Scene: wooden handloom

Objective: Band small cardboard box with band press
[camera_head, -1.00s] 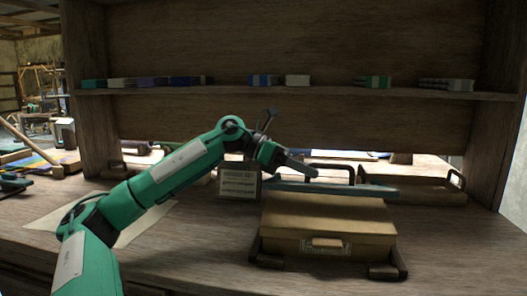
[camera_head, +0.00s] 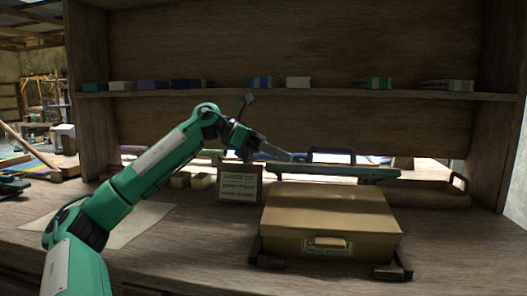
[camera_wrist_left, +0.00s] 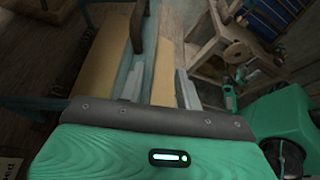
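A small tan cardboard box (camera_head: 330,212) sits closed and upright on the dark base (camera_head: 272,261) of the band press at the right of the bench. A blue-grey press bar (camera_head: 345,172) runs behind and above the box's back edge, with a loop handle (camera_head: 331,151) near it. My left gripper (camera_head: 277,151) is left of the handle, above the box's back left. In the left wrist view the fingers (camera_wrist_left: 160,85) stand apart with nothing visibly held between them. Tan surfaces show beyond them; I cannot tell which is the box. My right gripper is out of view.
A small sign (camera_head: 239,184) stands left of the box, beside pale blocks (camera_head: 190,181). A paper sheet (camera_head: 135,222) lies on the bench at left. A shelf (camera_head: 300,93) with several small stacks crosses behind.

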